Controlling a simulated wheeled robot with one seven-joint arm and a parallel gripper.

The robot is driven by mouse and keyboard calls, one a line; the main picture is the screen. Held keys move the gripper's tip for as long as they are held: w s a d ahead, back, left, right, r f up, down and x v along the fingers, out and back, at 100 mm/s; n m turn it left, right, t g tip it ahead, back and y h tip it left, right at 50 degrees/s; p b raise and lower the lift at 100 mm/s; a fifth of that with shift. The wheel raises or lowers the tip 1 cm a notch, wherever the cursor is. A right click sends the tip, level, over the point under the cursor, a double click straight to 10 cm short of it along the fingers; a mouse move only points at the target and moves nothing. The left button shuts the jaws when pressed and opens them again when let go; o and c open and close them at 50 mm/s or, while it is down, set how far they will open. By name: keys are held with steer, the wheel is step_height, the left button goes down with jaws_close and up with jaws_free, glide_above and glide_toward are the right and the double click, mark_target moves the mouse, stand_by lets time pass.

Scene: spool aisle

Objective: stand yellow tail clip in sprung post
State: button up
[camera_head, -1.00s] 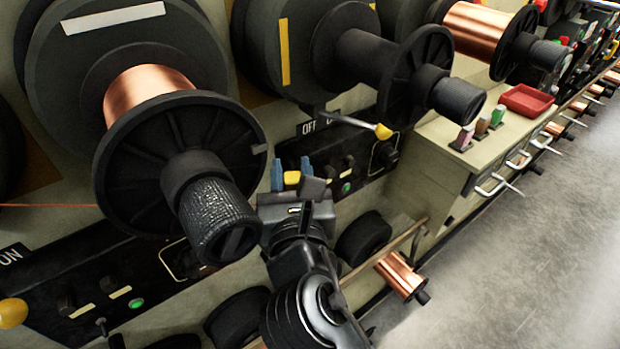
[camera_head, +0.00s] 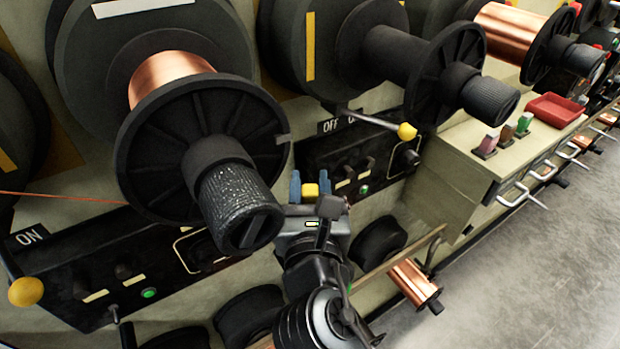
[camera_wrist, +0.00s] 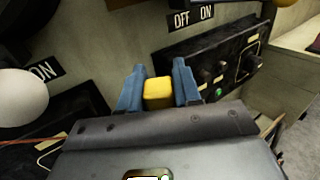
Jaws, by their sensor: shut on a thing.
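The yellow tail clip (camera_head: 310,190) is a small block between the two blue fingers of my gripper (camera_head: 310,186). In the wrist view the clip (camera_wrist: 158,93) sits between the fingertips of my gripper (camera_wrist: 158,86), which is shut on it. Both are in front of the machine's lower panel, apart from it as far as I can tell. On the cabinet top to the right, pink (camera_head: 491,141), brown (camera_head: 508,131) and green (camera_head: 524,122) pieces stand upright in small dark holders. I cannot tell which holder, if any, is the sprung post.
A large copper spool (camera_head: 170,80) with a black flange overhangs left of my gripper. A yellow-knobbed lever (camera_head: 407,131) sticks out above right. A red tray (camera_head: 556,110) lies on the cabinet (camera_head: 460,165). Handles (camera_head: 515,195) jut from its front. The grey floor (camera_head: 540,270) at right is clear.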

steer(key=shift+f+b, duration=0.95)
steer(key=shift+f, duration=1)
steer(key=o, duration=1.2)
steer(key=shift+c, duration=0.2)
steer(key=s+b, duration=0.1)
steer(key=s, duration=0.6)
steer(key=shift+s+d, duration=0.3)
steer(key=shift+s, duration=0.1)
